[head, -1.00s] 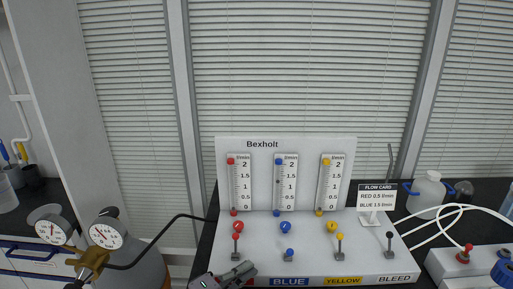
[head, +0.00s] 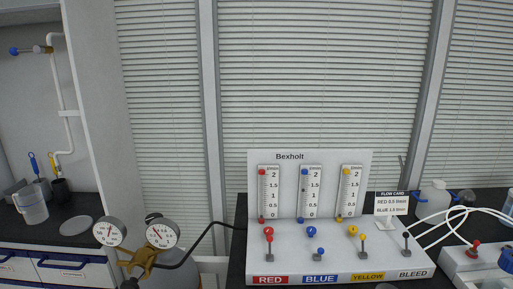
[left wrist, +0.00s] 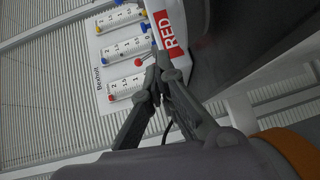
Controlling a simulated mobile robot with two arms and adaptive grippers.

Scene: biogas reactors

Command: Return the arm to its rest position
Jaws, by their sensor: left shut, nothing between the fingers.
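My left gripper (left wrist: 160,72) is shut and empty in the left wrist view. Its fingertips appear in front of the Bexholt flow panel, near the red label; I cannot tell the exact gap. The gripper is outside the head view. The white Bexholt panel (head: 290,165) stands on the dark bench with red, blue and yellow flow tubes. Its red lever (head: 269,237), yellow lever (head: 362,240) and black bleed lever (head: 405,239) stand up, while the blue lever (head: 320,253) sits lower. My right gripper is in neither view.
Two pressure gauges (head: 162,234) on a brass fitting (head: 143,260) stand left of the panel, with a black hose (head: 205,230) running to it. A flow card (head: 391,202), white bottle (head: 433,195) and white tubes (head: 455,215) are at the right.

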